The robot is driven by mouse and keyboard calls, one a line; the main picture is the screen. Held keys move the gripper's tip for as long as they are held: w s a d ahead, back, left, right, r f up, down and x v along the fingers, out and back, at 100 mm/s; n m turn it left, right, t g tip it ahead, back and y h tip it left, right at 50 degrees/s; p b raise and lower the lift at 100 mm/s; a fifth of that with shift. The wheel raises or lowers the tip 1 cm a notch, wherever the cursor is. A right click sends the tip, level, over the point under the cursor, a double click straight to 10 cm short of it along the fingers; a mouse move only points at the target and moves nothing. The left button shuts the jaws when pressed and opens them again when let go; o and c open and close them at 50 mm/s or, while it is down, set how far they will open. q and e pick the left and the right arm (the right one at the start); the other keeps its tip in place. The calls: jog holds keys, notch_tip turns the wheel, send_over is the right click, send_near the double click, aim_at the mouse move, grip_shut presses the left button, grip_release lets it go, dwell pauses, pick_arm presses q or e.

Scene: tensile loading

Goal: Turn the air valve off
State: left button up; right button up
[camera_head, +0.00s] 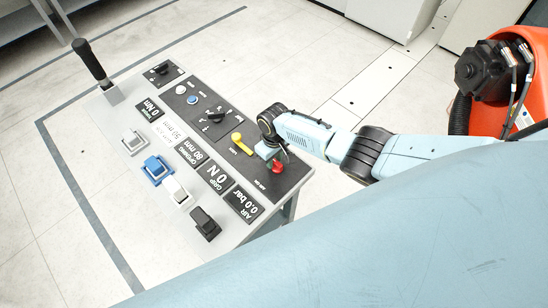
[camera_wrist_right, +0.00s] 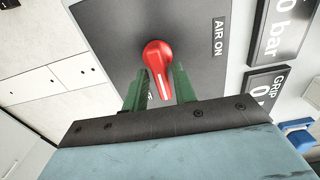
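The air valve is a red lever handle on the dark panel (camera_wrist_right: 110,40) of the console. It shows at the console's near right end in the head view (camera_head: 277,167) and centrally in the right wrist view (camera_wrist_right: 158,58). Its pointed end faces my wrist, toward a label mostly hidden by a finger; "AIR ON" (camera_wrist_right: 219,37) is printed to its right. My right gripper (camera_wrist_right: 160,85) has its green fingers on either side of the lever, with narrow gaps seeming to show, so it looks open. My left gripper is out of view.
The air display (camera_head: 244,204) reads 0.0 bar. A yellow lever (camera_head: 239,142) sits close to my right gripper, with a black knob (camera_head: 214,116) further left. Several rocker switches line the console's front, and a black-handled stick (camera_head: 90,62) rises at its far end.

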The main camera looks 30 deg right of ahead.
aim_at(274, 160)
jog(key=shift+o, duration=0.7)
jog(key=shift+r, duration=0.2)
notch_tip(274, 160, up, 13)
jog(key=p, duration=0.3)
jog(key=shift+p, duration=0.3)
